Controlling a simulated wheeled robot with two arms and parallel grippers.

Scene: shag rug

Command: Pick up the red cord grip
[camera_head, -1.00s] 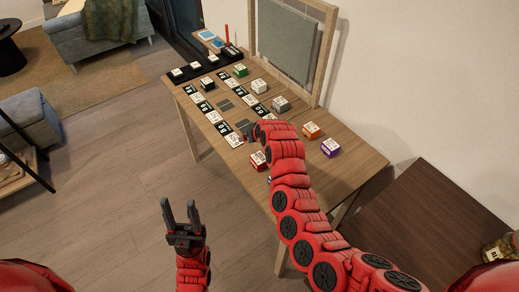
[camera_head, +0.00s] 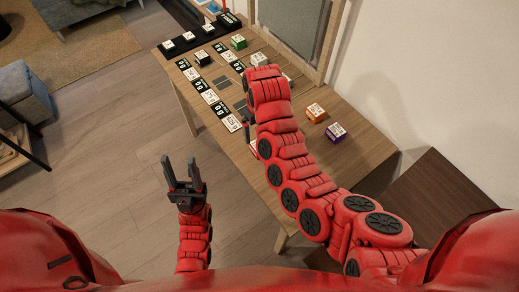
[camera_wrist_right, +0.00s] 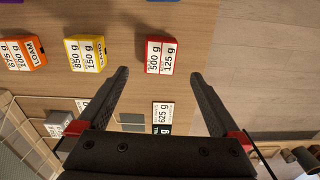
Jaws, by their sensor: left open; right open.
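The red cord grip appears to be the small red block (camera_wrist_right: 160,54) with a white label reading 500 g and 125 g; it lies on the wooden table in the right wrist view. My right gripper (camera_wrist_right: 160,75) is open and empty, its two fingers reaching toward the block, which shows between and beyond the tips. In the head view a small part of the red block (camera_head: 253,147) shows beside my right arm, which hides most of it and most of that gripper. My left gripper (camera_head: 183,172) is open and empty, off the table's left side above the floor.
Orange (camera_head: 316,112) and purple (camera_head: 336,132) blocks stand right of my arm. A yellow block (camera_wrist_right: 85,53) is left of the red one in the wrist view. Label cards (camera_head: 221,109) and a green block (camera_head: 238,42) lie farther back. A grey board (camera_head: 298,30) stands behind.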

